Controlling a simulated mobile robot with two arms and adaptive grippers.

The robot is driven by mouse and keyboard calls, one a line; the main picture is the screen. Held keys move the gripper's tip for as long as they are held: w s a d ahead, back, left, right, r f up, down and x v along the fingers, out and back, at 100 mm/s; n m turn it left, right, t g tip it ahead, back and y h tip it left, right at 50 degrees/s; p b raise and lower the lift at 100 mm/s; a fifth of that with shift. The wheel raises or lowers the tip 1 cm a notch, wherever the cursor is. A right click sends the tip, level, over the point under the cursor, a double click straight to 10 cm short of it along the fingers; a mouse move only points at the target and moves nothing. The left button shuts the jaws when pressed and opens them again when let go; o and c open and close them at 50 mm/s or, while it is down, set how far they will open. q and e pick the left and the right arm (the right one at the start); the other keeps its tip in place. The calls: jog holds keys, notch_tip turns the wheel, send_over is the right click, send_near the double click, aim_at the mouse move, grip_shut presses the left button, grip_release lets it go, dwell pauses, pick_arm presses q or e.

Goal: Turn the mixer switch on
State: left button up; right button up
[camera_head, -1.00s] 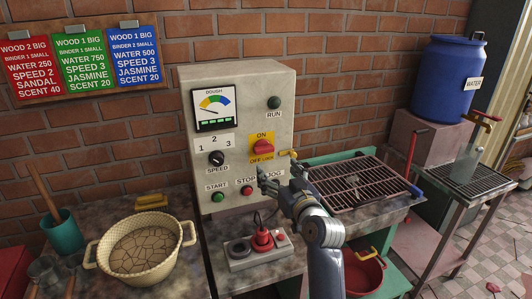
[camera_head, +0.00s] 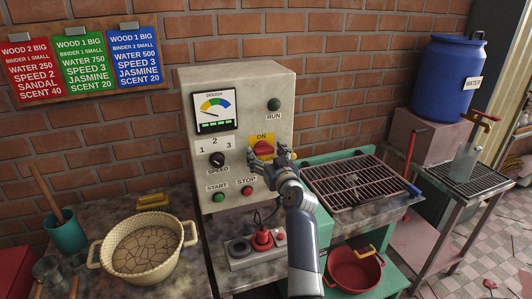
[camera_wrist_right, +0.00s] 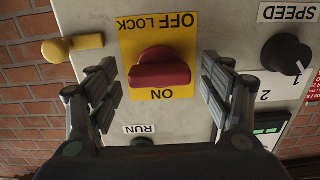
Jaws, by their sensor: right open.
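The mixer control panel (camera_head: 230,95) stands against the brick wall. Its switch is a red knob (camera_head: 263,149) on a yellow plate marked ON and OFF LOCK; the lower part of the plate is hidden by my right gripper in the head view. In the right wrist view the red knob (camera_wrist_right: 160,76) appears upside down, its grip lying roughly sideways. My right gripper (camera_head: 270,157) is open at the panel, with its fingers (camera_wrist_right: 159,88) on either side of the knob and gaps to it. My left gripper is not in view.
A yellow lever (camera_wrist_right: 72,46) sticks out beside the switch plate. The speed knob (camera_head: 217,159), start button (camera_head: 219,197) and stop button (camera_head: 247,190) are nearby. Below are a red plunger-like control (camera_head: 262,238) and a bowl (camera_head: 142,250). A metal grate (camera_head: 350,180) lies right.

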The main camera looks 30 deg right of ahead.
jog(key=c, duration=1.1)
jog(key=shift+o, duration=0.2)
jog(key=shift+m, duration=0.3)
jog(key=m+p, duration=0.2)
jog(key=m, duration=0.1)
jog(key=shift+r+m, duration=0.1)
jog(key=shift+m, duration=0.2)
jog(key=m+p, duration=0.1)
jog(key=m, duration=0.3)
jog(key=shift+m+p, duration=0.3)
jog(key=m+p, duration=0.1)
jog(key=m, duration=0.3)
jog(key=shift+m, duration=0.3)
jog(key=m+p, duration=0.2)
jog(key=m, duration=0.2)
jog(key=shift+d+m, duration=0.1)
jog(key=shift+m, duration=0.2)
